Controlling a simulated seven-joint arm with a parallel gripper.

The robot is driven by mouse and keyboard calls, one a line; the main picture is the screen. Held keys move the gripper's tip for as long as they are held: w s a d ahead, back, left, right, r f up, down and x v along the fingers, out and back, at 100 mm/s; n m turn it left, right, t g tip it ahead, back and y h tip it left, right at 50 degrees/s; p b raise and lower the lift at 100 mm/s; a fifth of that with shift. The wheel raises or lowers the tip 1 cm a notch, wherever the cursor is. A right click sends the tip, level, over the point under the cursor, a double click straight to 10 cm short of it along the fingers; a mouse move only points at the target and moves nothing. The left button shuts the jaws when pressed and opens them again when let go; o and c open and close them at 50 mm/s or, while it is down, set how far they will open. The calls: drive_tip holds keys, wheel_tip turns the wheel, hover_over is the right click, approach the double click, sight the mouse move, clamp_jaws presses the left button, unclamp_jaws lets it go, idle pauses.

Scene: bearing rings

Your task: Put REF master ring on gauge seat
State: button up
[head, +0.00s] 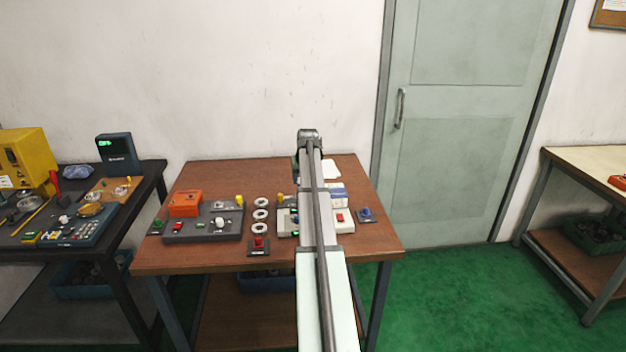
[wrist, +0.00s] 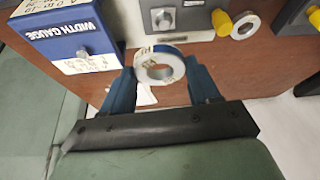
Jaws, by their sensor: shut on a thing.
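My gripper (wrist: 161,68) shows in the wrist view with its two blue fingers shut on a pale metal ring (wrist: 177,68), one finger on each side. The ring has dark marks on its rim, too small to read; I take it as the REF master ring. It is held up with its hole facing the camera. In the head view, my gripper (head: 309,140) is over the back of the brown table, and my arm hides the ring. The blue width gauge box (wrist: 78,32) is left of the ring in the wrist view. I cannot clearly tell the gauge seat.
Several items crowd the brown table (head: 200,262): a dark grey fixture (head: 203,232), an orange box (head: 185,203), a column of loose rings (head: 260,203), and a pale device (head: 344,226) partly behind my arm. A dark bench (head: 150,180) stands left. The table's right front corner is clear.

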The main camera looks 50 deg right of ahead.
drive_tip(key=shift+w+a+n+t+y, duration=0.25)
drive_tip(key=shift+w+n+t+y, duration=0.05)
drive_tip(key=shift+n, duration=0.8)
drive_tip(key=shift+a+n+y, duration=0.1)
drive_tip(key=shift+n+y, duration=0.3)
drive_tip(key=shift+n, duration=0.7)
drive_tip(key=shift+f, duration=0.1)
drive_tip(key=shift+f, duration=1.85)
drive_tip(key=shift+f, duration=1.75)
drive_tip(key=o, duration=1.3)
